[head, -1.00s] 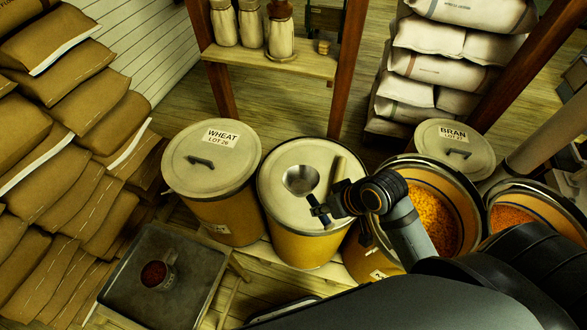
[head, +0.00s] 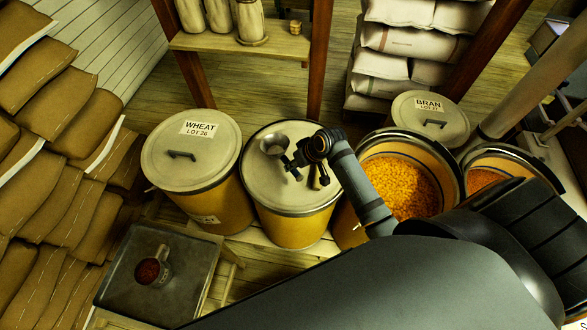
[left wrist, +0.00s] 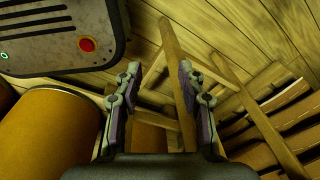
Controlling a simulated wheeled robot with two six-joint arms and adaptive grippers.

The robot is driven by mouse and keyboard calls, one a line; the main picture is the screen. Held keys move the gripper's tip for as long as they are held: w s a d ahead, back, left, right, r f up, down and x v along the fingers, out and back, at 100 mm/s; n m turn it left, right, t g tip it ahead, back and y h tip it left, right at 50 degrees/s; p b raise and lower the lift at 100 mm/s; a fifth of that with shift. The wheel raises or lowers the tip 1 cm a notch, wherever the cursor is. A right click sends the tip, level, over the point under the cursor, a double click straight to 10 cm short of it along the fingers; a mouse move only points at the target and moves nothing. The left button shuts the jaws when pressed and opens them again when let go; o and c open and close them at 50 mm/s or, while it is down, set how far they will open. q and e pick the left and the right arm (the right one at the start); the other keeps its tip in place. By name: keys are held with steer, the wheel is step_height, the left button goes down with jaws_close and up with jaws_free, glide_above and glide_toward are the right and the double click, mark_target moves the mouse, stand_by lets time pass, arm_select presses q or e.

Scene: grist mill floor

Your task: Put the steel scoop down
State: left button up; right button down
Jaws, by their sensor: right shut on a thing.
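The steel scoop (head: 273,144) shows its round bowl near the far side of the middle drum's pale lid (head: 262,185). My right gripper (head: 294,163) is shut on it, to the right of the bowl. The handle is mostly hidden by the gripper. I cannot tell whether the scoop touches the lid. My left gripper (left wrist: 158,88) shows only in the left wrist view, fingers apart with nothing between them, above wooden legs and floorboards.
The lidded wheat drum (head: 165,165) stands left and the bran drum (head: 412,110) behind right. An open drum of orange grain (head: 400,188) is right of the middle drum. A dark-topped stand (head: 190,265) holds a cup (head: 152,271) at front left. Sacks (head: 60,190) line the left.

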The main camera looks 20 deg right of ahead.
step_height(320, 180, down, 3)
steer(key=shift+w+r+p, duration=0.1)
steer(key=shift+r+p, duration=0.05)
steer(key=shift+p, duration=0.15)
steer(key=shift+f, duration=0.3)
steer(key=c, duration=1.2)
jaws_free()
steer(key=shift+f, duration=0.1)
steer(key=v, duration=1.2)
